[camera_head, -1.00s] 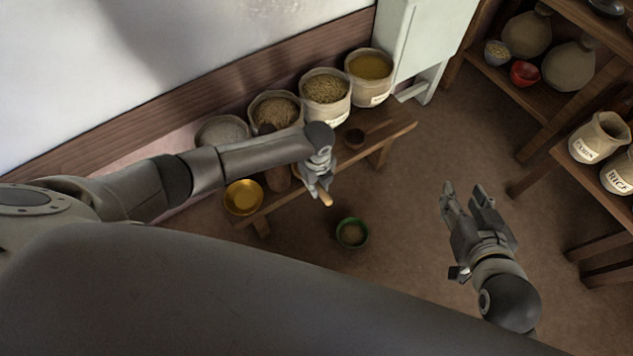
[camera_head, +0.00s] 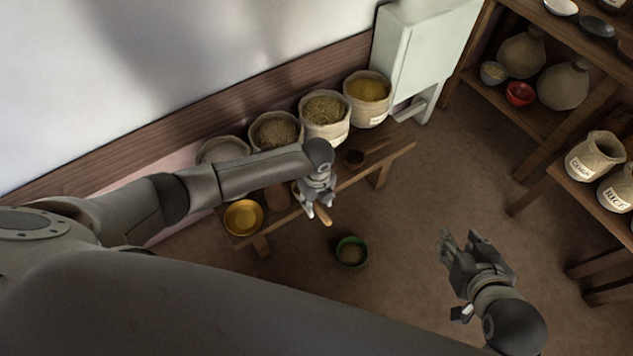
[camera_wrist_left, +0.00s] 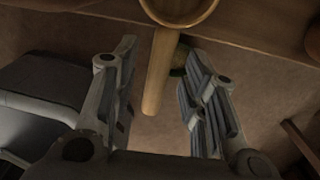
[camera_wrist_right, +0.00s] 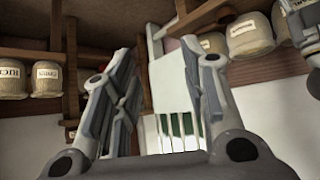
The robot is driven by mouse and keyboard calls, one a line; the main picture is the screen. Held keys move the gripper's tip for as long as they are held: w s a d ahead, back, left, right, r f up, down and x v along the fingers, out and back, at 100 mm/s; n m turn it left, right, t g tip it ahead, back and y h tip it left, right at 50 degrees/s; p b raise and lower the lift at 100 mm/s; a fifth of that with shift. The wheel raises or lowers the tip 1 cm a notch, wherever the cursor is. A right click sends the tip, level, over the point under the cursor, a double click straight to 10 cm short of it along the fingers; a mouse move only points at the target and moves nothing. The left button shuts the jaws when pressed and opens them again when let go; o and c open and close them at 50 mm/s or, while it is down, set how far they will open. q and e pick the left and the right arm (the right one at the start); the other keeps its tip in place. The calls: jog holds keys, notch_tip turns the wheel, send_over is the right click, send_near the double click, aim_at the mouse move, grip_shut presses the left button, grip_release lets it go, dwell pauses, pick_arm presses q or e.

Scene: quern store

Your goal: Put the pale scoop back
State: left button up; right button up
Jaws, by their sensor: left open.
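The pale wooden scoop (camera_wrist_left: 159,78) lies at the front edge of the low bench (camera_head: 385,158), its handle sticking out over the floor. Its round bowl is cut off at the top of the left wrist view. My left gripper (camera_wrist_left: 163,85) is open, with one finger on each side of the handle and gaps between. In the head view my left gripper (camera_head: 318,206) hides most of the scoop; only the handle tip (camera_head: 322,215) shows. My right gripper (camera_head: 460,240) is open and empty above the floor at the right.
Several open sacks (camera_head: 324,118) stand along the back of the bench. A yellow bowl (camera_head: 243,217) sits at its left end and a small dark cup (camera_head: 354,159) nearer the right. A green bowl (camera_head: 351,251) is on the floor. Shelves with jars (camera_head: 594,157) stand at right.

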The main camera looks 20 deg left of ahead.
aim_at(316, 204)
pick_arm(q)
notch_tip(316, 204, up, 5)
jog(key=shift+r+p, duration=0.1)
jog(key=shift+p, duration=0.85)
jog(key=s+d+r+n+t+h+p, duration=0.2)
jog(key=s+d+r+n+h, duration=0.1)
jog(key=s+d+r+n, duration=0.6)
jog(key=s+a+r+n+y, duration=0.1)
jog(key=s+a+r+n, duration=0.1)
jog(key=s+a+n, duration=0.3)
jog(key=s+a+r+n+t+y, duration=0.1)
jog(key=s+a+r+n, duration=0.1)
jog(key=s+a+n, duration=0.3)
jog(key=a+n, duration=0.4)
jog(key=a, duration=0.1)
jog(key=shift+s+n+y, duration=0.3)
jog(key=shift+s, duration=0.05)
pick_arm(e)
jog(key=s+d+f+g+h, duration=0.1)
jog(key=s+g, duration=0.4)
jog(key=s, duration=0.5)
jog(key=shift+d+f+g, duration=0.3)
jog(key=shift+d+f, duration=0.25)
jog(key=shift+d, duration=0.55)
pick_arm(q)
jog(key=shift+s+a+f, duration=0.1)
